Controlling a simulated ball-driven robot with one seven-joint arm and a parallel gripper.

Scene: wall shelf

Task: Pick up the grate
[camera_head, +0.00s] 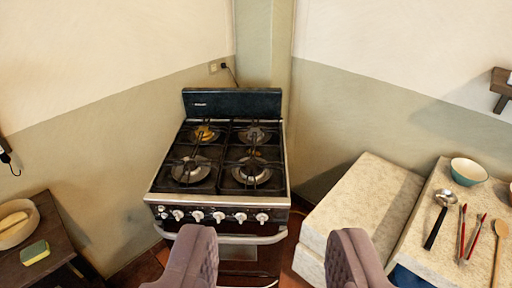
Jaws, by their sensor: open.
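The dark grate (221,158) lies over the burners on top of the stove (218,195). It is made of thin black bars, and round metal burners show beneath it. My gripper (272,250) is open and empty at the bottom of the view. Its two padded fingers are wide apart, in front of and nearer than the stove. Nothing covers the grate from this view. I cannot tell whether the grate is one piece or several.
A pale stone counter (365,205) stands right of the stove, with a ladle (440,215), a teal bowl (468,171) and several utensils further right. A dark table (45,240) at the left holds a sponge (34,252) and a bowl (17,224). Walls meet behind the stove.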

